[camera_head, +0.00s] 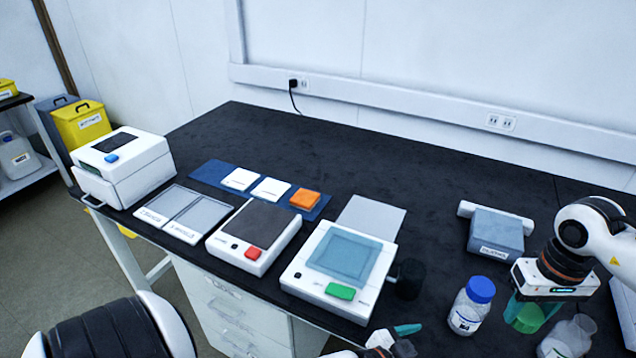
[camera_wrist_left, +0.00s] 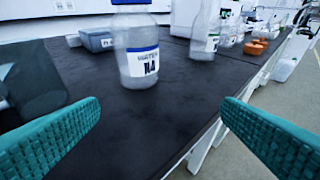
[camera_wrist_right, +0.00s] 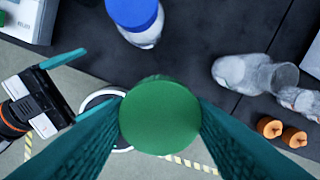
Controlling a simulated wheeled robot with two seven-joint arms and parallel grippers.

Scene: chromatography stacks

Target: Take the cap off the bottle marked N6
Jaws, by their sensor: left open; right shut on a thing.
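My right gripper (camera_head: 524,312) is shut on a green cap (camera_head: 527,318). The cap's round top fills the space between the fingers in the right wrist view (camera_wrist_right: 160,115); no bottle shows under it. A clear bottle without a cap (camera_head: 566,340) stands to its right, also in the right wrist view (camera_wrist_right: 240,72). A clear bottle with a green-banded label (camera_wrist_left: 210,30) shows in the left wrist view; its top is cut off and its mark is too small to read. My left gripper (camera_head: 398,338) is open and empty by the front edge, facing the blue-banded bottle marked N4 (camera_wrist_left: 138,50).
The N4 bottle has a blue cap (camera_head: 481,289). A grey-blue box (camera_head: 497,232) sits behind it. Orange pieces (camera_wrist_right: 270,127) lie right of the open bottle. The back of the bench is clear.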

